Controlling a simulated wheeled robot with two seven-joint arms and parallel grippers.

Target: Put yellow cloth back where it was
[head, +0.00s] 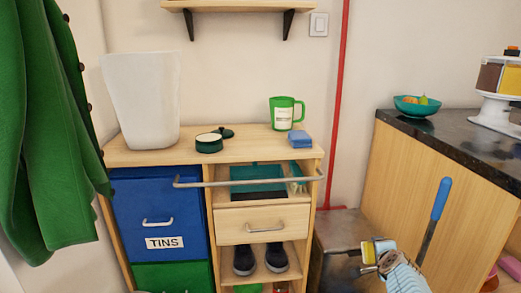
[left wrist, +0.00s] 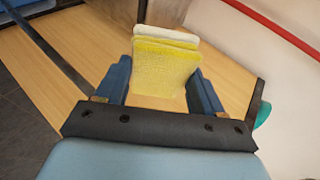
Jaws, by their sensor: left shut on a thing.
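The yellow cloth (left wrist: 165,68) is folded, with a pale whitish layer at its far edge. In the left wrist view it sits between the two blue fingers of my left gripper (left wrist: 160,90), which is shut on it. In the head view the cloth (head: 368,253) is a small yellow patch at the lower right, partly hidden by my left gripper (head: 382,256). The gripper is in front of the grey metal box and the wooden counter side, held clear of the cabinet. My right gripper is not in view.
A silver rail (head: 250,182) crosses the cabinet front with nothing hanging on it. The cabinet top (head: 255,150) holds a white bin, a green mug, a blue block and a round tin. A blue-handled tool (head: 440,198) shows beside my gripper. A granite counter (head: 450,123) stands right.

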